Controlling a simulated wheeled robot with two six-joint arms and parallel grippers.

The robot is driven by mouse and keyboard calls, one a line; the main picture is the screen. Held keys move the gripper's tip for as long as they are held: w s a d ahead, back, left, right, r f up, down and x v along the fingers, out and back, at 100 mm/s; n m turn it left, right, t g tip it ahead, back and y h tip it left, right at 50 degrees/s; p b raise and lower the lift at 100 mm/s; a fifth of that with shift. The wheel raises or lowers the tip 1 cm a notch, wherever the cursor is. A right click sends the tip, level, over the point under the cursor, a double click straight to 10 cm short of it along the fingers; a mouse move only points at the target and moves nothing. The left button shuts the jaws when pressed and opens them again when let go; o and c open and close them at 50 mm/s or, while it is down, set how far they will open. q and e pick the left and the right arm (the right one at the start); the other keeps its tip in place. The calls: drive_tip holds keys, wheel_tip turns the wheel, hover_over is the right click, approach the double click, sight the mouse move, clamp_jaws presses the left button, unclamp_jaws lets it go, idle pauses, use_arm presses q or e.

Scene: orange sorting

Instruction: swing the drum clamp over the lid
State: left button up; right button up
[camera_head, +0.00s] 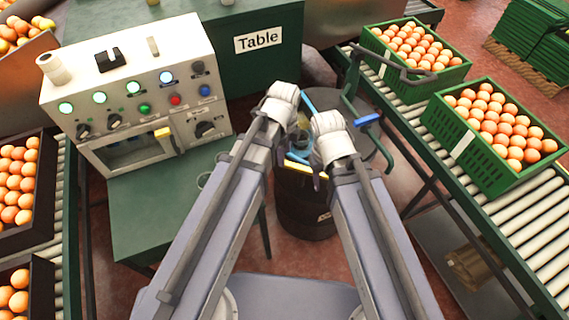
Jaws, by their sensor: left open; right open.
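The dark drum (303,210) stands on the floor in the middle, mostly behind my arms. A dark round surface, seemingly its lid (376,147), shows to the right of my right gripper. A dark bent piece with a blue grip (366,121), which looks like the drum clamp, stands up over the lid's right side; I cannot tell how it is fixed. My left gripper (290,112) and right gripper (326,140) are open, close together above the drum, and apart from the blue grip. Their white wrists hide most of their fingers and part of the lid.
A control panel (140,85) stands on the green table at left. Crates of oranges (475,160) sit on the right-hand roller conveyor (520,215), and a bent dark bar (405,72) crosses near its edge. More orange crates (45,200) line the left conveyor.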

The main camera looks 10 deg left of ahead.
use_arm(q)
wheel_tip(320, 180, down, 4)
drive_tip(key=b, duration=0.2)
drive_tip(key=shift+r+b, duration=0.2)
drive_tip(key=shift+b, duration=0.1)
clamp_jaws()
idle(1.1)
